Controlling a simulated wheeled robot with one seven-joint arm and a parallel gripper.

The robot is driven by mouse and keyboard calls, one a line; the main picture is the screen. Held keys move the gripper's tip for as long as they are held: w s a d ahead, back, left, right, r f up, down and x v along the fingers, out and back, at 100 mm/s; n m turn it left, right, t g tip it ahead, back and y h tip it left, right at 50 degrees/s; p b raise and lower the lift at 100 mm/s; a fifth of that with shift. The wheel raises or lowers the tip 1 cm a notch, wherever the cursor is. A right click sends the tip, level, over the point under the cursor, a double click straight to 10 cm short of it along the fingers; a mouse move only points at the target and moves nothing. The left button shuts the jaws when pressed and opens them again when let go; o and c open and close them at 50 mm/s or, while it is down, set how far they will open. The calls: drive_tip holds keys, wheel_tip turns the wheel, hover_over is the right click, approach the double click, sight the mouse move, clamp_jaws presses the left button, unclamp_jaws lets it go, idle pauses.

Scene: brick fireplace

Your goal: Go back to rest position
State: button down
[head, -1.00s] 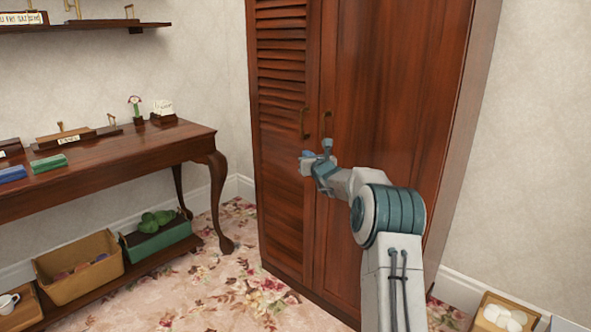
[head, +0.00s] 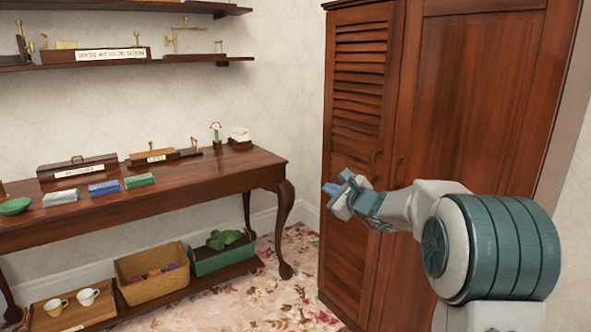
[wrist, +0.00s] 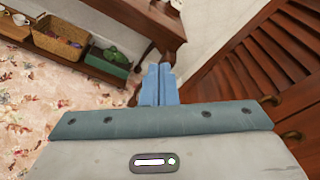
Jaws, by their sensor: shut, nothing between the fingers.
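My gripper (head: 336,192) is in front of the left louvred door of the wooden wardrobe (head: 475,130) in the head view. Its blue fingers (wrist: 158,86) are together and empty in the wrist view. My arm reaches in from the right, with its large teal joint close to the camera. Both wardrobe doors look closed. The brass handles (head: 376,165) are just right of my gripper in the picture. I cannot tell whether the gripper touches the door.
Flowered carpet (head: 290,300) is clear between table and wardrobe.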

drive_tip(key=s+a+r+n+g+p, duration=0.2)
drive_tip(key=s+n+g+p, duration=0.15)
drive_tip(key=s, duration=0.35)
drive_tip(key=s+a+r+n+g+p, duration=0.25)
drive_tip(key=s+n, duration=0.25)
drive_tip(key=s, duration=0.3)
drive_tip(key=s+a+r+n+g+p, duration=0.1)
drive_tip(key=s+a+n+g+p, duration=0.2)
drive_tip(key=s, duration=0.4)
drive_tip(key=s+d+n+g+h+p, duration=0.1)
drive_tip(key=s+d+n+h+p, duration=0.1)
drive_tip(key=s, duration=0.5)
drive_tip(key=s+d+r+n+h+p, duration=0.1)
drive_tip(key=s+d+n+h+p, duration=0.2)
drive_tip(key=s, duration=0.4)
drive_tip(key=s+d+n+g+h+p, duration=0.1)
drive_tip(key=s+d+n+h+p, duration=0.1)
drive_tip(key=s+d+n+p, duration=0.2)
drive_tip(key=s+d+n, duration=0.2)
drive_tip(key=s, duration=0.1)
drive_tip(key=shift+d+r+g+h+p, duration=0.2)
drive_tip(key=shift+d+g+h+p, duration=0.1)
drive_tip(key=shift+p, duration=0.1)
